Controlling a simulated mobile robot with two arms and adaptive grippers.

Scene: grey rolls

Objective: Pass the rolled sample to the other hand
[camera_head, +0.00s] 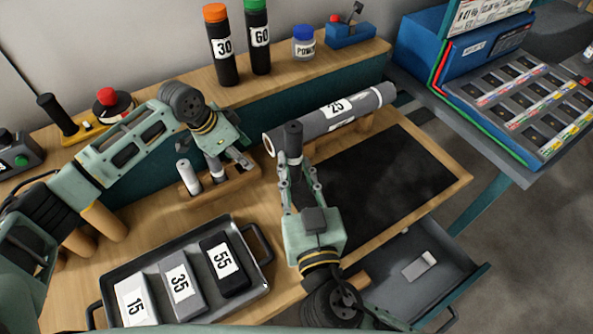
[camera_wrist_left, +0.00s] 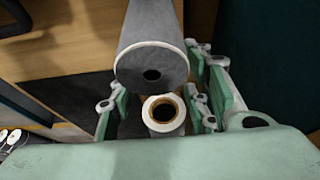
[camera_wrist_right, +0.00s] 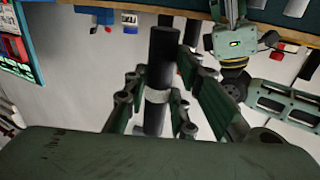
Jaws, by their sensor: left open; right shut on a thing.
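My right gripper (camera_head: 297,180) is shut on a slim dark roll (camera_head: 293,138) with a pale band and holds it upright in front of the large roll. The dark roll (camera_wrist_right: 161,65) stands between its fingers in the right wrist view. My left gripper (camera_head: 233,164) is open, left of the dark roll and apart from it, over a wooden rack (camera_head: 240,184) of small rolls. A small white tube end (camera_wrist_left: 164,113) shows between its fingers in the left wrist view; I cannot tell if it is touched. A large grey roll (camera_head: 362,107) marked 25 lies across behind.
A metal tray (camera_head: 140,268) with plates marked 15, 35 and 55 stands front left. A black mat (camera_head: 385,180) lies clear to the right, above an open drawer (camera_head: 445,275). Bottles (camera_head: 222,55) stand on the back shelf. A blue organiser (camera_head: 440,45) is at right.

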